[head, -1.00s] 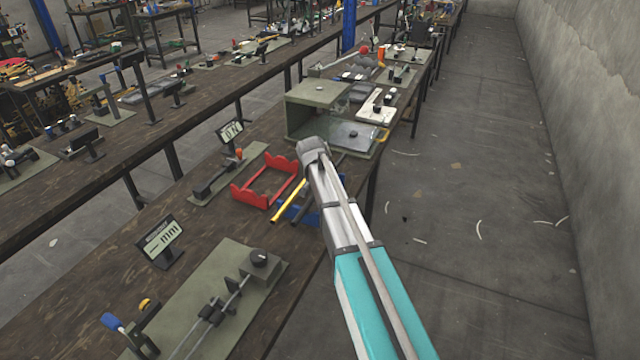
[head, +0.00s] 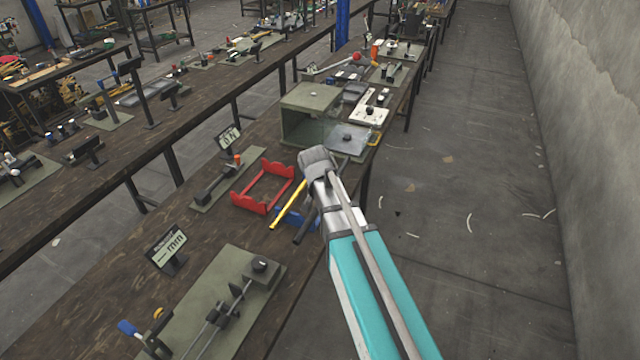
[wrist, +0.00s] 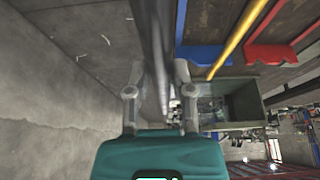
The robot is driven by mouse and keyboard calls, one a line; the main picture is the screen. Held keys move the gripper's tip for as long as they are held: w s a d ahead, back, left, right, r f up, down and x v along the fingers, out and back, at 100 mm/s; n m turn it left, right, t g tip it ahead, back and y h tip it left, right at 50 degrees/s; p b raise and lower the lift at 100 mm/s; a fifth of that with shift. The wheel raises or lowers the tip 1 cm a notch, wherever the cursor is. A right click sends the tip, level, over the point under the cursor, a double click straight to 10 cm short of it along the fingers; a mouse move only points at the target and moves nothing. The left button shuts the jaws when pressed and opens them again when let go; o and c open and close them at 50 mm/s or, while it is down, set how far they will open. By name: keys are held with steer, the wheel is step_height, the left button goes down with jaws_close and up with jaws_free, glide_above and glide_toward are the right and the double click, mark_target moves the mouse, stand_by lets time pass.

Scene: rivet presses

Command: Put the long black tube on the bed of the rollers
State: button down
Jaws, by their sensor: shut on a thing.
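The long black tube (wrist: 152,35) runs between the fingers of my gripper (wrist: 158,76) in the wrist view, and the fingers are shut on it. In the head view the near end of the tube (head: 304,230) shows below my wrist, beside the yellow tube (head: 288,205). A red frame (head: 236,199) with notched end plates lies on the bench left of the tube. I cannot tell whether it is the roller bed, since no rollers show clearly.
A blue holder (head: 283,214) lies under the yellow tube, close to the black tube. A grey-green box (head: 310,98) stands behind. A small display (head: 167,250) and a grey fixture plate (head: 216,285) are nearer on the bench.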

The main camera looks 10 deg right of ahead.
steer(key=shift+s+r, duration=0.25)
steer(key=shift+s, duration=0.25)
steer(key=shift+s+r, duration=0.2)
steer(key=shift+s, duration=0.3)
steer(key=shift+d, duration=0.1)
stand_by(0.3)
